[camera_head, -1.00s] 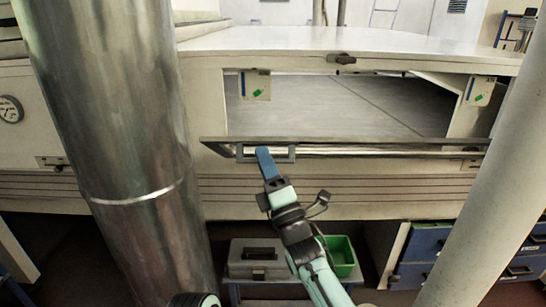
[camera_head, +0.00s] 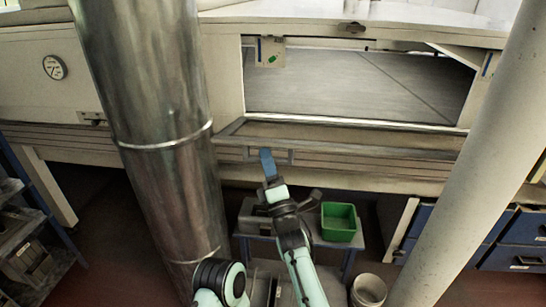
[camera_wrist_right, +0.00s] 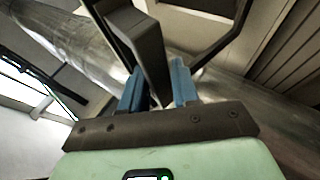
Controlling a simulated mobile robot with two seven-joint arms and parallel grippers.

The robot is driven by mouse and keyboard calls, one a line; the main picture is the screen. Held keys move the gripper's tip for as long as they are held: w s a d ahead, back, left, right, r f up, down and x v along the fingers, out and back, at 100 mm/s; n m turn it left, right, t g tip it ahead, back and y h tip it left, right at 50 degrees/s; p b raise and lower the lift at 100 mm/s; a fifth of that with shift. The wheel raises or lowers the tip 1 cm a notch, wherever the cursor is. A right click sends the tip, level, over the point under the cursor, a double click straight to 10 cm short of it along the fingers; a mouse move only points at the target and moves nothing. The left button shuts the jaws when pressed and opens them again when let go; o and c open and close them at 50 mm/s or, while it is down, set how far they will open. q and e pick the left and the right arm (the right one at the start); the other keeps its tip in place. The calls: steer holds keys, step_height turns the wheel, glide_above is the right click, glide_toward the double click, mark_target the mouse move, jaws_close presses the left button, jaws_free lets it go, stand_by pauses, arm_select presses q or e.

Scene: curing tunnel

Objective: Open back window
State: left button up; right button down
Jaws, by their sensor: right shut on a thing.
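The back window is a framed flap (camera_head: 350,135) below the wide opening (camera_head: 350,85) in the tunnel's side. It is swung down and outward, and the opening above it is clear. Its grey bar handle (camera_head: 285,156) is on the flap's front edge, left of the middle. My right gripper (camera_head: 267,162), with blue fingers, is at the left end of this handle. In the right wrist view the fingers (camera_wrist_right: 158,85) are on both sides of the dark handle (camera_wrist_right: 142,45), closed on it. My left gripper is out of view.
A shiny metal column (camera_head: 150,140) stands close on the left and a pale pipe (camera_head: 475,165) on the right. Below the flap are a low table with a green bin (camera_head: 339,221) and a white bucket (camera_head: 368,291). Blue drawers (camera_head: 525,235) are at the right.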

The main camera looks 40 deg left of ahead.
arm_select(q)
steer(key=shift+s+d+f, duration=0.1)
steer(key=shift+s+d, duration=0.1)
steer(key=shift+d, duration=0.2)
arm_select(e)
steer(key=shift+w+f, duration=0.1)
steer(key=shift+f, duration=0.65)
steer(key=shift+d, duration=0.1)
steer(key=c, duration=1.2)
jaws_free()
steer(key=shift+o, duration=1.2)
steer(key=shift+w, duration=0.15)
steer(key=shift+r, duration=0.1)
